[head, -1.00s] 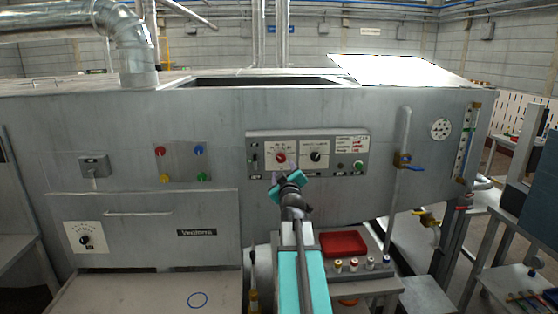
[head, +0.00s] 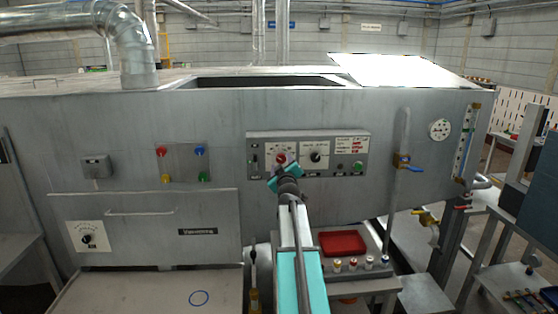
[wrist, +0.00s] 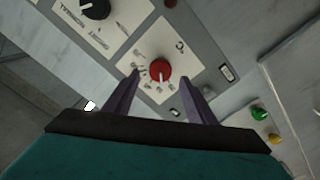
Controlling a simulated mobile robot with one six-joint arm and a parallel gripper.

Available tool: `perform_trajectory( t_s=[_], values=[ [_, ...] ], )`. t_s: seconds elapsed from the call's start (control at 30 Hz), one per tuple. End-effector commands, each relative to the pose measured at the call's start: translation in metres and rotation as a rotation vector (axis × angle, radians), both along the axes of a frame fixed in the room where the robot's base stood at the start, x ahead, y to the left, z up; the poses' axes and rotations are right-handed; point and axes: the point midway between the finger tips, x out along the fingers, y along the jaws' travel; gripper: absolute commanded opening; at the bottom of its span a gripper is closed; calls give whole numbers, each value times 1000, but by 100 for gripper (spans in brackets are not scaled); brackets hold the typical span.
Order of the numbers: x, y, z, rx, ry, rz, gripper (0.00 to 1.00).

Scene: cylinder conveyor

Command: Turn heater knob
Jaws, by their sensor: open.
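The control panel (head: 308,137) on the grey machine carries a red knob (head: 281,158) and a black knob (head: 316,156), each on a white dial plate. Their lettering is too small to read surely. My gripper (head: 284,170) is just in front of and below the red knob in the head view and partly covers its plate. In the wrist view the red knob (wrist: 160,71) shows between the two open fingers (wrist: 159,78), around their tips. The fingers do not visibly touch it. The black knob (wrist: 95,8) is at the upper left there.
Left of the panel is a plate with red, blue, yellow and green buttons (head: 182,163). A green button (head: 358,166) is at the panel's right. A pipe with a blue valve (head: 402,160) stands further right. A red tray (head: 343,243) is on a shelf below.

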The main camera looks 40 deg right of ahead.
Motion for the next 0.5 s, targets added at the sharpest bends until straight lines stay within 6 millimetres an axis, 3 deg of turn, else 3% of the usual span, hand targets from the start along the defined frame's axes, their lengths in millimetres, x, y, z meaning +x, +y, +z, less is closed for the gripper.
perform_trajectory(
  t_s=[0.5],
  values=[
    [30,-25,0,2,-1,1,51]
  ],
)
